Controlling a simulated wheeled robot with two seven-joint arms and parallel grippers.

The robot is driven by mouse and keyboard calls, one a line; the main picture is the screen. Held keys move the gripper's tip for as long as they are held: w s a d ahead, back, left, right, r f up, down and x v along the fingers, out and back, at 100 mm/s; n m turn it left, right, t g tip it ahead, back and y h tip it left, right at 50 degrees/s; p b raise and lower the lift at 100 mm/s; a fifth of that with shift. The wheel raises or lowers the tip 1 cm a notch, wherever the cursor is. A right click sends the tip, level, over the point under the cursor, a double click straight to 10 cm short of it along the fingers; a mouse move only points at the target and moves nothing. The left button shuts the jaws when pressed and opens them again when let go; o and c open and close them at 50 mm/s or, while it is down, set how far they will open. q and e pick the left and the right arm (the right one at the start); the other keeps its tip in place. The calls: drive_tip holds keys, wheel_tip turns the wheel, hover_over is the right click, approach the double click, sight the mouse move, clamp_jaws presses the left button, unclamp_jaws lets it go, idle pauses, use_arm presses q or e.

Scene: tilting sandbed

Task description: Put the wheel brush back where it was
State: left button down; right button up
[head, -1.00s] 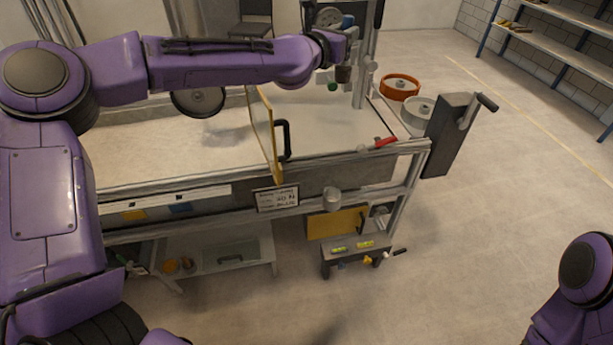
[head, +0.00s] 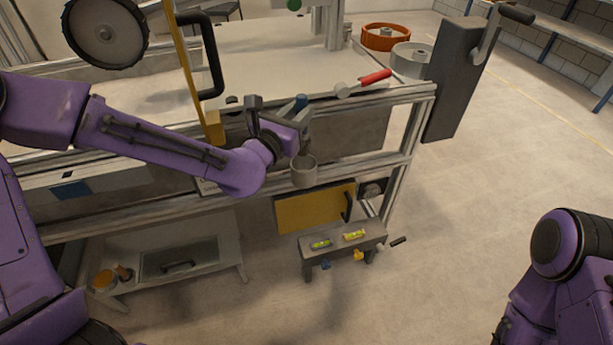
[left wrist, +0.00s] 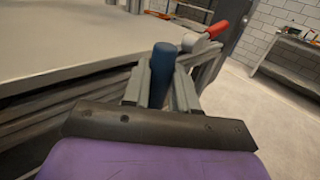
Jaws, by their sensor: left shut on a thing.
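The wheel brush has a blue handle (head: 300,103), which also shows upright between the fingers in the left wrist view (left wrist: 162,75). My left gripper (head: 293,118) is shut on this handle at the front rail of the sandbed. A grey cup (head: 304,174) hangs on the front of the frame, directly below the gripper. The lower part of the brush points down at the cup's mouth. I cannot tell whether its tip is inside the cup or just above it. My right gripper is out of view; only part of my right arm shows at the lower right.
A red-handled tool (head: 362,83) lies on the front rail, right of the gripper. A yellow-edged panel with a black handle (head: 213,60) stands left of it. The floor at right is clear.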

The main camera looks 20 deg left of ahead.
sight(301, 155)
use_arm(q)
drive_tip(key=f, duration=0.3)
drive_tip(key=f+b, duration=0.1)
drive_tip(key=f, duration=0.4)
drive_tip(key=shift+d+f, duration=0.25)
drive_tip(key=shift+f, duration=0.15)
drive_tip(key=shift+s, duration=0.1)
drive_tip(key=shift+f+b, duration=0.15)
drive_tip(key=shift+b, duration=0.25)
drive_tip(key=c, duration=0.9)
unclamp_jaws()
